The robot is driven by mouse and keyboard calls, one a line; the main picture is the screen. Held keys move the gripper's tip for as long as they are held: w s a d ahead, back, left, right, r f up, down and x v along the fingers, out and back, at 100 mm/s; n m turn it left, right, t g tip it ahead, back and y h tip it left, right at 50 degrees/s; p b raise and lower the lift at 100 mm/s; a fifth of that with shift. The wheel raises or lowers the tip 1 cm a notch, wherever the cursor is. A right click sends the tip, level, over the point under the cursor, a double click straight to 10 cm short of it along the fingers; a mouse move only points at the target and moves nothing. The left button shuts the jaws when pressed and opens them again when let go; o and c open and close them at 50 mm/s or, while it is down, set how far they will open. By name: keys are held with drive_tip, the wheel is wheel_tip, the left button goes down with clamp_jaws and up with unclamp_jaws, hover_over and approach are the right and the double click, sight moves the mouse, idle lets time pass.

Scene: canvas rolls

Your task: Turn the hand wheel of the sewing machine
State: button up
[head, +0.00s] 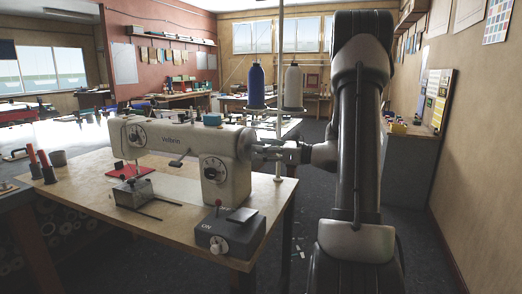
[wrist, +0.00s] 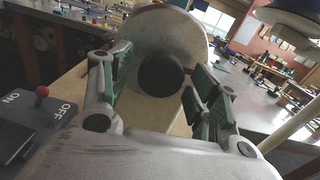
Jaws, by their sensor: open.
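The cream sewing machine (head: 180,150) stands on a wooden table (head: 90,190), with its body facing left. Its hand wheel (wrist: 165,35) shows in the wrist view as a pale round disc with a dark round knob (wrist: 160,76) at its face. In the head view the wheel sits at the machine's right end, partly hidden by my gripper (head: 270,150). My gripper comes from the right, level with the wheel. In the wrist view its two green-padded fingers stand apart, one on either side of the dark knob. I cannot tell whether either finger touches it.
A grey switch box (head: 230,232) with a red-tipped lever stands at the table's front right, below my gripper. A blue thread cone (head: 256,88) and a white thread cone (head: 292,88) stand behind it on a post. Floor is clear to the right.

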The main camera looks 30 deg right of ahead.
drive_tip(key=v, duration=1.1)
drive_tip(key=shift+s+d, duration=0.1)
drive_tip(key=w+a+n, duration=0.2)
drive_tip(key=w+n, duration=0.1)
drive_tip(key=n, duration=0.5)
drive_tip(key=w+a+n+t+h, duration=0.1)
drive_tip(key=w+a+n, duration=0.2)
drive_tip(key=n, duration=0.5)
drive_tip(key=w+a+n+h, duration=0.1)
drive_tip(key=w+a+n, duration=0.1)
drive_tip(key=n, duration=0.7)
drive_tip(key=shift+w+a+r+t, duration=0.1)
drive_tip(key=shift+w+r+t, duration=0.05)
drive_tip(key=shift+w, duration=0.25)
drive_tip(key=shift+w+a+r+t, duration=0.1)
drive_tip(key=shift+w+r+t, duration=0.05)
drive_tip(key=shift+w, duration=0.25)
drive_tip(key=shift+c, duration=0.3)
drive_tip(key=c, duration=1)
